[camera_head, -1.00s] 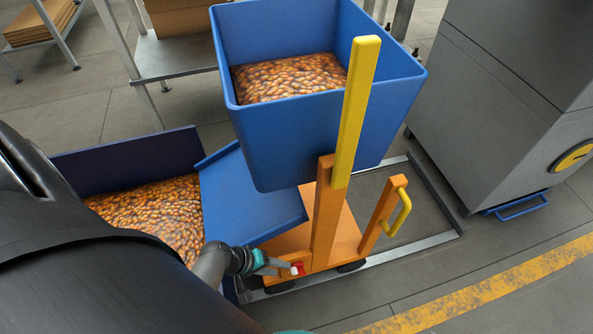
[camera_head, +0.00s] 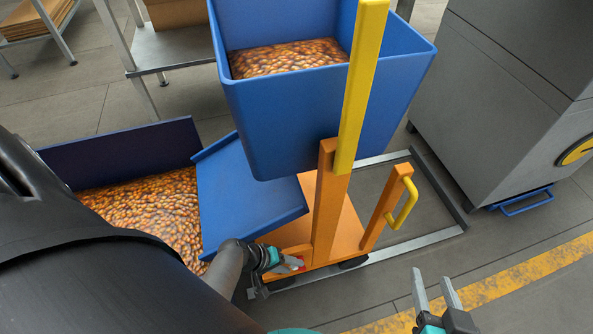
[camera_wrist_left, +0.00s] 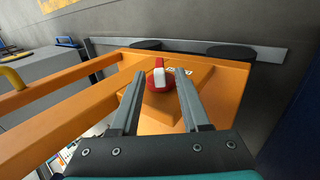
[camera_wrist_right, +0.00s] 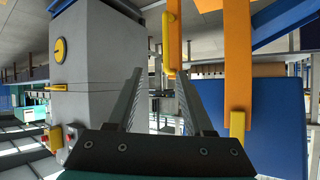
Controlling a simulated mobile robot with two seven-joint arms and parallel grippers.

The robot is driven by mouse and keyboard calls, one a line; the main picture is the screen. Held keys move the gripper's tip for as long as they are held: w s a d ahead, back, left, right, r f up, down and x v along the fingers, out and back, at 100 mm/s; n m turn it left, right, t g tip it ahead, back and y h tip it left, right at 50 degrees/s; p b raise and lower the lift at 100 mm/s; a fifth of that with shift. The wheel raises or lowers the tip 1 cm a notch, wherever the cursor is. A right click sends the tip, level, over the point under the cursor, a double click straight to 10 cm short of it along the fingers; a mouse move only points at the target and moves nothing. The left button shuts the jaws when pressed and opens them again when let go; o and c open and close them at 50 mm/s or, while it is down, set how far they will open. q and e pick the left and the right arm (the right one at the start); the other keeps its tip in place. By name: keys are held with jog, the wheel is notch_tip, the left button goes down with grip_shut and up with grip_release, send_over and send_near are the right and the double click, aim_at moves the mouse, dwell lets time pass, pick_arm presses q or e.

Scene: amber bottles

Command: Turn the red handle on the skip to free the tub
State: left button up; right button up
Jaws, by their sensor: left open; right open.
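The skip is an orange wheeled frame (camera_head: 329,215) carrying a blue tub (camera_head: 290,125) full of amber-brown pieces. The red handle (camera_wrist_left: 158,78), a round knob with a white stripe, sits low on the orange frame. In the left wrist view it shows between and beyond the fingertips of my open left gripper (camera_wrist_left: 158,85); I cannot tell whether they touch it. In the head view, my left gripper (camera_head: 286,265) is low at the frame's near corner and mostly hides the handle. My right gripper (camera_head: 436,290) is open and empty, near the yellow floor line.
A yellow bar (camera_head: 361,85) rises on the orange post before the tub. A yellow grab handle (camera_head: 404,205) is on a shorter post. A lower blue bin (camera_head: 125,150) with amber pieces stands left, a grey cabinet (camera_head: 510,100) right. Floor near my right gripper is clear.

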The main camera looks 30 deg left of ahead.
aim_at(296, 267)
pick_arm(q)
jog(key=shift+b+x, duration=0.7)
jog(key=shift+x, duration=0.4)
jog(key=shift+w+d+f+b, duration=0.2)
jog(key=shift+w+f+b, duration=0.1)
jog(key=shift+f+b, duration=0.2)
pick_arm(e)
jog(key=shift+s+a+r+m+t+y, duration=0.15)
jog(key=shift+a+r+t+y, duration=0.4)
jog(key=shift+a+t, duration=0.4)
jog(key=shift+s+a+r+m+t+y, duration=0.15)
jog(key=shift+a+r+t+y, duration=0.4)
jog(key=shift+t, duration=0.7)
jog(key=shift+a+r, duration=0.1)
jog(key=shift+r, duration=0.05)
pick_arm(q)
jog(key=shift+c, duration=0.3)
grip_shut()
